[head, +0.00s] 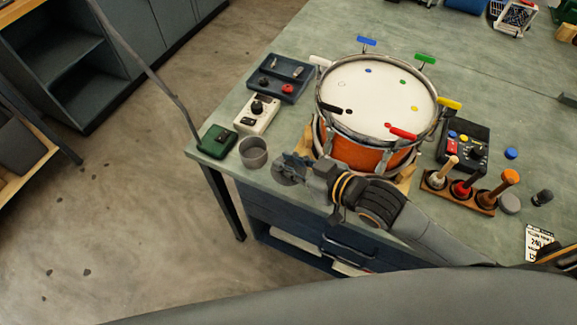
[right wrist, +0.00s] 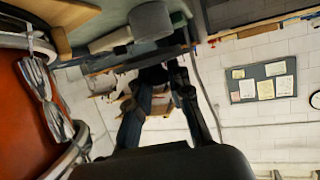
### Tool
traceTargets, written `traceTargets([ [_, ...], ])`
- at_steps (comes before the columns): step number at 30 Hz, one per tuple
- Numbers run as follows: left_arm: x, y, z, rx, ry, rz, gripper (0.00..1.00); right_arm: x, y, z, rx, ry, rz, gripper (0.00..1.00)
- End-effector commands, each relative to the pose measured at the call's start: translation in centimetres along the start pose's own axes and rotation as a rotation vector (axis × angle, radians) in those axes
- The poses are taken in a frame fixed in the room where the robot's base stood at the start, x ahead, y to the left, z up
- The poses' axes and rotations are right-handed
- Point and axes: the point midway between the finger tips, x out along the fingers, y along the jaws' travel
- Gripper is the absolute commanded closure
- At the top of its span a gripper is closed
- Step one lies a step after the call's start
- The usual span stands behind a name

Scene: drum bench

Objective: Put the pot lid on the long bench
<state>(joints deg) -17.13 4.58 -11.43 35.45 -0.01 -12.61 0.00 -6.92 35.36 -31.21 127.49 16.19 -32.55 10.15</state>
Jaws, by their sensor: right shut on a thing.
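In the head view a grey round disc (head: 286,172), which looks like the pot lid, is at the fingertips of my right gripper (head: 303,166). The gripper is shut on it, beside the front edge of the long green-grey bench (head: 465,65). I cannot tell whether the lid touches the bench top. In the right wrist view the fingers (right wrist: 160,110) show dark and the lid is hard to make out between them. My left gripper is not in view.
A grey cup (head: 253,153) stands left of the lid, near a green box (head: 217,142). A large orange drum (head: 362,153) stands right behind the gripper. A wooden rack with handled tools (head: 458,194) is further right. The far bench top has clear room.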

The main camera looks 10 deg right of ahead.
Motion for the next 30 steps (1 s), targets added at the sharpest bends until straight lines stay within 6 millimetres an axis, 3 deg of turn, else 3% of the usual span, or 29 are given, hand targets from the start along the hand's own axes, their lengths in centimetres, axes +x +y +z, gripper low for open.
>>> traceTargets([
  [3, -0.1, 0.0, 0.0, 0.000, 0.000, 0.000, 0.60, 1.8, 1.3, 1.4, 0.000, 0.000, 0.001, 1.00],
  [12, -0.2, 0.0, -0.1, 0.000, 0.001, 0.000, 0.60, 3.8, 2.6, 3.1, 0.000, 0.001, 0.001, 1.00],
  [18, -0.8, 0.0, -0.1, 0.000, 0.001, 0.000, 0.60, 4.6, 2.4, 5.5, 0.001, 0.000, -0.001, 1.00],
  [30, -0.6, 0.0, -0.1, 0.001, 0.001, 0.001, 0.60, 4.8, 2.4, 6.1, 0.000, 0.001, -0.001, 1.00],
])
